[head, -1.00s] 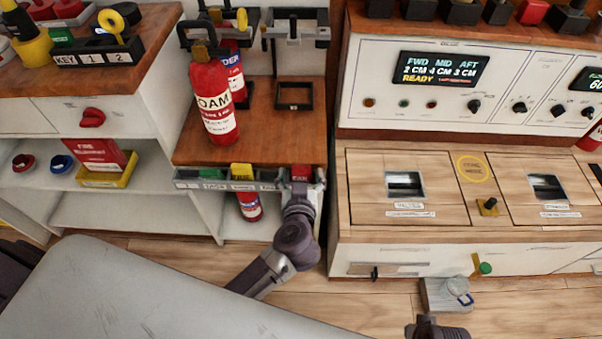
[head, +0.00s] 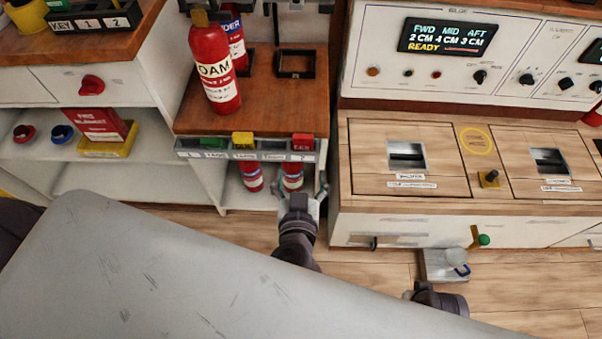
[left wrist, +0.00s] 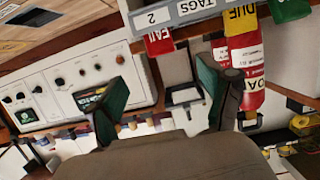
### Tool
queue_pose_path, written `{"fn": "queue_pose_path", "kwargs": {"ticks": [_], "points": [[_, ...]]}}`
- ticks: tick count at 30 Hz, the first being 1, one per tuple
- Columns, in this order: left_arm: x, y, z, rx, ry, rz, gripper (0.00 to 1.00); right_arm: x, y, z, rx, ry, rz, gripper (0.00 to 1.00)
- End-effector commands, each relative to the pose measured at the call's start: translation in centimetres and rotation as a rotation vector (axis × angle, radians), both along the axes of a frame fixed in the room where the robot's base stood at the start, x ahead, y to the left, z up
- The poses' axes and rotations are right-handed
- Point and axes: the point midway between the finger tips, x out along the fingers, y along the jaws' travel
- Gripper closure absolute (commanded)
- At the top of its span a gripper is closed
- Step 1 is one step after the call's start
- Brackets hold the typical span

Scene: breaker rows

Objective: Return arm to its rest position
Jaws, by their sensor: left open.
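My left gripper (head: 305,188) is open and empty, just below and in front of the tag tray. In the left wrist view, the open left gripper (left wrist: 163,100) has its two green-padded fingers spread with nothing between them. The tag tray (head: 265,156) holds a green tag (head: 207,142), a yellow tag (head: 243,138) and a red tag (head: 303,142). The red tag hangs above and apart from the fingers in the left wrist view (left wrist: 158,40). My right arm (head: 438,299) shows at the lower right, near a silver block; its jaws cannot be made out.
A foam extinguisher (head: 214,70) stands on the wooden shelf (head: 265,112) with a powder one (head: 233,42) behind. Two more extinguishers (head: 252,178) sit below the tray. The breaker console (head: 440,205) is to the right. The silver block (head: 447,265) sits before it. Open floor (head: 255,228) lies beneath the left gripper.

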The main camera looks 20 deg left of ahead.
Motion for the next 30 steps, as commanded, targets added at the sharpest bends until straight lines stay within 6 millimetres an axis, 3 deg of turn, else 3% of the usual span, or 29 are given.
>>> {"fn": "queue_pose_path", "kwargs": {"ticks": [11,17,21,23,26,30], "points": [[0.2,0.0,0.3,-0.003,-0.020,-0.006,0.20,0.0,0.0,0.0,0.000,0.001,0.000,1.00],[2.4,-1.1,4.0,-0.035,-0.273,-0.128,0.20,0.0,0.0,0.0,0.000,0.001,0.000,1.00],[3.1,-4.2,5.8,-0.053,-0.425,-0.382,0.20,0.0,0.0,0.0,0.000,0.001,0.000,1.00],[2.9,-5.8,5.1,-0.056,-0.422,-0.508,0.20,0.0,0.0,0.0,0.000,0.001,0.000,1.00],[2.1,-7.9,2.1,-0.057,-0.323,-0.702,0.20,0.0,0.0,0.0,0.000,0.000,0.000,1.00],[-0.1,-8.2,-5.4,-0.057,-0.009,-0.869,0.20,0.0,0.0,0.0,0.000,0.000,0.000,1.00]]}}
